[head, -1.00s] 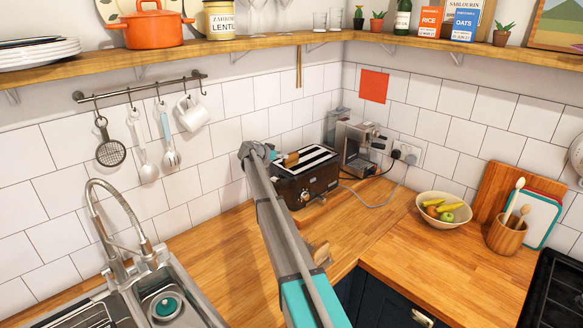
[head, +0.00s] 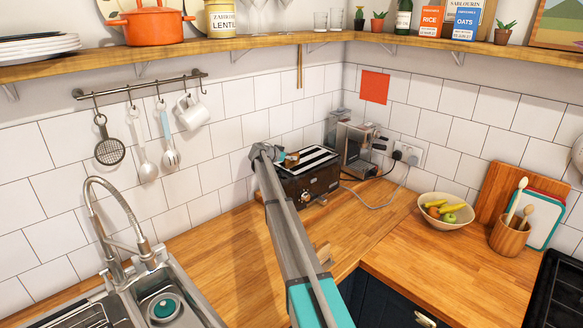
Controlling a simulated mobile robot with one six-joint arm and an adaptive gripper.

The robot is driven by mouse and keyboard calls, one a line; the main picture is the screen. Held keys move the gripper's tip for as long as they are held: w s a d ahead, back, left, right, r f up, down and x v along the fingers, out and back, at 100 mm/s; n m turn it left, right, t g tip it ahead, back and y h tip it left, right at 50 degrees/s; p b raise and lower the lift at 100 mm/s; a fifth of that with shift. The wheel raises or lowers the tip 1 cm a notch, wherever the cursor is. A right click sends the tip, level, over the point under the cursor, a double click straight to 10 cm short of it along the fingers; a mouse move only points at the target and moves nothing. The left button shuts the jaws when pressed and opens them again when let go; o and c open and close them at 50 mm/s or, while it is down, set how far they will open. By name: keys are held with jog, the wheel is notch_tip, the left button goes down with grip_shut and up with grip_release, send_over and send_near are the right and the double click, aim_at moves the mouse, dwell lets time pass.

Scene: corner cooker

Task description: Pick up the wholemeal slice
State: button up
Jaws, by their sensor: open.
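The black toaster (head: 318,186) stands on the counter against the tiled wall, with pale slots on top. A small brown piece (head: 292,158), which looks like the edge of a bread slice, shows at the left end of the toaster's top. I cannot tell whether it is the wholemeal slice. My gripper (head: 283,157) is open at the toaster's top left, close to this piece. The arm and wrist hide part of the toaster's left side, and I cannot tell whether the fingers touch the piece. A light brown item (head: 324,254) on the counter is mostly hidden behind my arm.
A coffee machine (head: 356,148) stands right of the toaster, with cables running to a wall socket (head: 406,152). A shelf (head: 230,47) runs above. A fruit bowl (head: 446,212) is to the right, the sink (head: 165,300) at the lower left. The front counter is mostly clear.

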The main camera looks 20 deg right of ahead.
jog(key=shift+w+d+f, duration=0.2)
jog(key=shift+d+f, duration=0.05)
jog(key=shift+d, duration=0.4)
jog(key=shift+c, duration=0.2)
grip_shut()
